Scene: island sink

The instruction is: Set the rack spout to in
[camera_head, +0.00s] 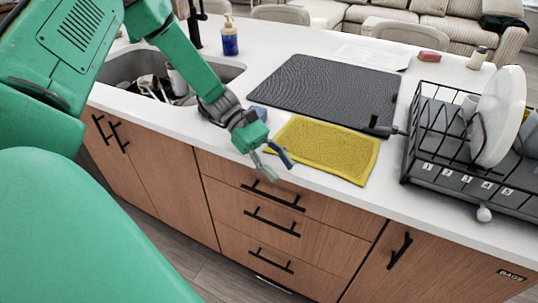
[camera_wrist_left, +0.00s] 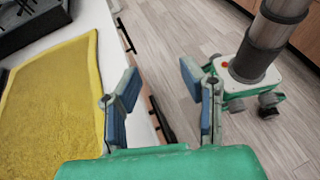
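The dark wire dish rack (camera_head: 432,172) stands on the counter at the right in the head view. A short dark piece (camera_head: 382,128), which looks like its spout, sticks out from the rack's left side toward the dark mat and yellow cloth. My left gripper (camera_head: 281,168) is open and empty, above the counter's front edge by the yellow cloth, left of the rack and apart from it. In the left wrist view its two fingers (camera_wrist_left: 160,78) are spread with nothing between them. A dark thing, probably part of the rack, shows at that view's top left. My right gripper is not in view.
A yellow cloth (camera_head: 330,148) and a dark drying mat (camera_head: 322,88) lie left of the rack. A white plate (camera_head: 497,115) stands in the rack. The sink (camera_head: 120,70) is at the left, with a blue soap bottle (camera_head: 229,42) behind. Drawer handles (camera_head: 272,197) stick out below the counter.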

